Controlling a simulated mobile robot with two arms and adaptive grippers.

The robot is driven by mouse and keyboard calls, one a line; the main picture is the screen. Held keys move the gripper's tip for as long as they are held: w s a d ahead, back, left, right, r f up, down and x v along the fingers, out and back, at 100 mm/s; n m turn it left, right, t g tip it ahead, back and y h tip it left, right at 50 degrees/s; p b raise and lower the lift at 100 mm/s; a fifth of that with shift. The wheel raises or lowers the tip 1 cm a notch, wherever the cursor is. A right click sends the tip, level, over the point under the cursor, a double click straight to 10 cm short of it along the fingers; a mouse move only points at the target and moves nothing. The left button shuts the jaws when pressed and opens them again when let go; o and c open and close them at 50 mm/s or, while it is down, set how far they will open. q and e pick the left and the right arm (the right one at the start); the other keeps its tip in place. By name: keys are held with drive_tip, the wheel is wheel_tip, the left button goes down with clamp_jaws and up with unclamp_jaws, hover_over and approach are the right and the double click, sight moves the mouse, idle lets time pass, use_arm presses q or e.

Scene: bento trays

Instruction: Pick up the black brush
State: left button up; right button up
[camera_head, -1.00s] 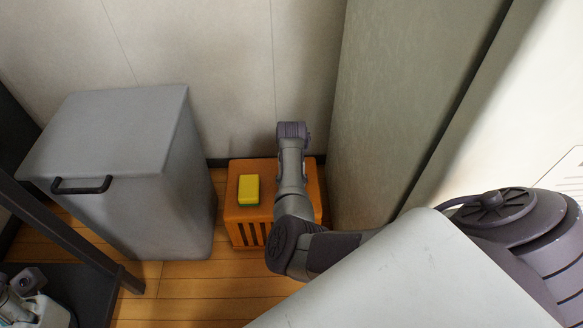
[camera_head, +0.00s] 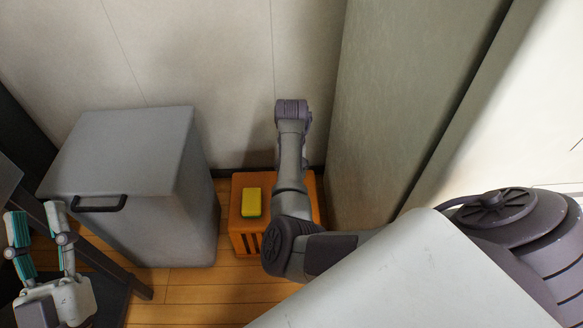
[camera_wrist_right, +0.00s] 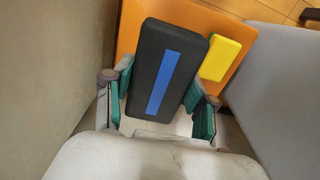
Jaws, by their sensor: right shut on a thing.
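The black brush (camera_wrist_right: 166,68), a dark block with a blue stripe along its face, shows in the right wrist view. My right gripper (camera_wrist_right: 160,96) is shut on it, with the teal finger pads on its two long sides. The brush appears over the orange slatted box (camera_wrist_right: 232,78); I cannot tell whether it touches the box. In the head view my right arm hides the brush and right gripper. My left gripper (camera_head: 37,212) is at the lower left of the head view, fingers apart and empty, far from the brush.
A yellow sponge (camera_head: 251,202) lies on the orange box (camera_head: 237,215), beside the brush in the right wrist view. A grey bin (camera_head: 135,150) with a black handle stands left of the box. Walls stand behind and right. Wooden floor is open in front.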

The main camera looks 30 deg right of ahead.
use_arm(q)
wheel_tip(320, 180, down, 10)
drive_tip(key=w+g+y+p, duration=0.2)
drive_tip(key=g+y+p, duration=0.1)
drive_tip(key=g, duration=0.4)
use_arm(e)
wheel_tip(320, 180, up, 7)
drive_tip(key=shift+f, duration=0.1)
wheel_tip(320, 180, up, 3)
drive_tip(key=shift+f+p, duration=0.1)
drive_tip(key=shift+p, duration=0.25)
use_arm(q)
drive_tip(key=s+a+f+g+y, duration=0.1)
drive_tip(key=s+a+f+g, duration=0.1)
drive_tip(key=s+f+g, duration=0.1)
drive_tip(key=s+a+f+g+p, duration=0.1)
drive_tip(key=s+f+g, duration=0.3)
drive_tip(key=f, duration=0.4)
drive_tip(key=shift+a+n+g+y, duration=0.4)
drive_tip(key=shift+a+g, duration=0.2)
drive_tip(key=shift+a, duration=0.1)
use_arm(e)
wheel_tip(320, 180, up, 4)
drive_tip(key=shift+r, duration=0.2)
drive_tip(key=o, duration=0.7)
drive_tip(key=shift+c, duration=0.2)
drive_tip(key=c, duration=0.5)
